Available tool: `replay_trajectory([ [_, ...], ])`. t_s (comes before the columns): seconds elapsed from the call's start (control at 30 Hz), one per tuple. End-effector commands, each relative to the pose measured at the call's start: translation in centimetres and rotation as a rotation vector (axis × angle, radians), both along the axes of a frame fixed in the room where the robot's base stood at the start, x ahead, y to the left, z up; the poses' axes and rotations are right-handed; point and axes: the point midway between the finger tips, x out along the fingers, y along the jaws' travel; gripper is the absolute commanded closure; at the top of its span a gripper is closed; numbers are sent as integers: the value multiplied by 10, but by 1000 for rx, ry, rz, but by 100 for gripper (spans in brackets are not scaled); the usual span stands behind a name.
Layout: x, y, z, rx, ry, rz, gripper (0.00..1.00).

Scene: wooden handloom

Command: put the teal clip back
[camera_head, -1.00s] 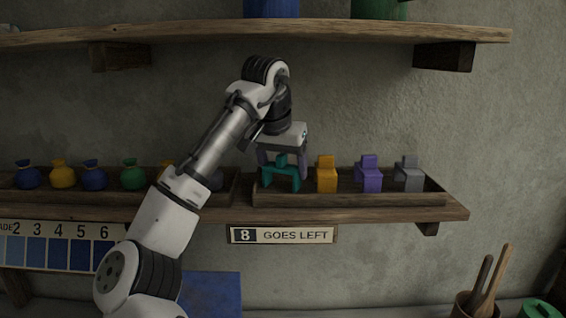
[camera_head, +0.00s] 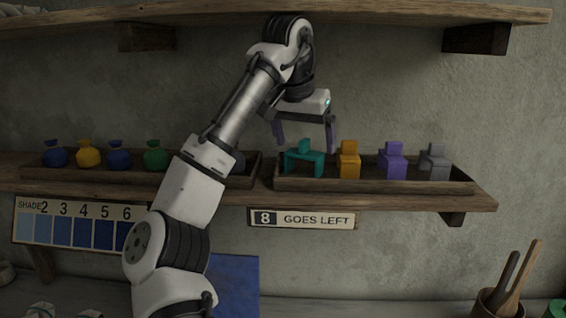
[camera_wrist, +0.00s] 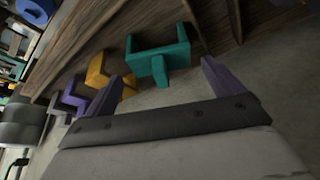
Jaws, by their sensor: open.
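The teal clip (camera_head: 304,160) stands at the left end of the right-hand wooden tray (camera_head: 380,186) on the shelf, with a yellow clip to its right. My gripper (camera_head: 307,143) is open and empty, just above the teal clip, its fingers apart on either side. In the wrist view the teal clip (camera_wrist: 160,60) lies beyond the gap between my open fingers (camera_wrist: 165,80), with nothing held.
The yellow clip (camera_head: 348,160), purple clip (camera_head: 392,161) and grey clip (camera_head: 434,162) share the tray. The left tray holds several small pouches (camera_head: 120,157). A sign (camera_head: 303,219) reads "8 GOES LEFT". An upper shelf (camera_head: 390,18) runs above my arm.

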Motion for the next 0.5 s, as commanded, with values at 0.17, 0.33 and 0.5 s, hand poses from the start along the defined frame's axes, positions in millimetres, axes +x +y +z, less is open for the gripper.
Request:
replay_trajectory([
  [0.17, -40, 19, -7, 6, -3, 5, 8],
  [0.33, -74, 33, -6, 5, -2, 5, 8],
  [0.5, -97, 42, -5, 3, 0, 4, 8],
])
